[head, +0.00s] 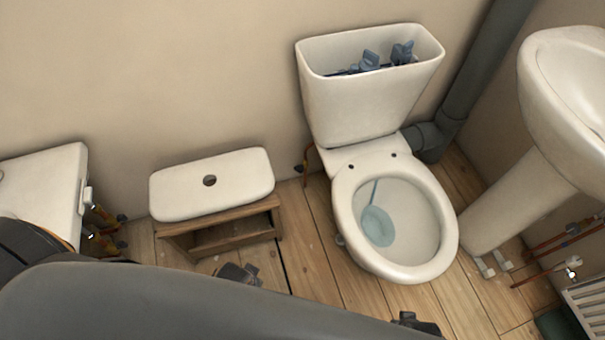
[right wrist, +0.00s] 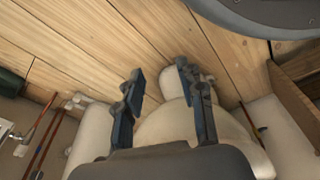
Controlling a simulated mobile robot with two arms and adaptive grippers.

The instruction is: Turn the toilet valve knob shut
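The toilet (head: 350,160) stands against the wall with its cistern uncovered. A valve on a copper pipe (head: 304,168) sits low at the wall, left of the toilet; its knob is small and dark, and its setting is too small to tell. My left gripper (head: 240,273) seems to be the dark shape low in front of the stool, partly hidden by my grey arm; its fingers are unclear. My right gripper (right wrist: 159,72) is open and empty over the toilet in the right wrist view. Only a dark piece of it (head: 415,323) seems to show at the head view's bottom edge.
A wooden stool (head: 275,215) holding the white cistern lid (head: 235,188) stands left of the valve. A sink pedestal (head: 520,195), copper pipes (head: 550,240) and a radiator (head: 590,300) are at right. Another white fixture (head: 45,185) is at far left. Some plank floor (head: 310,240) is clear.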

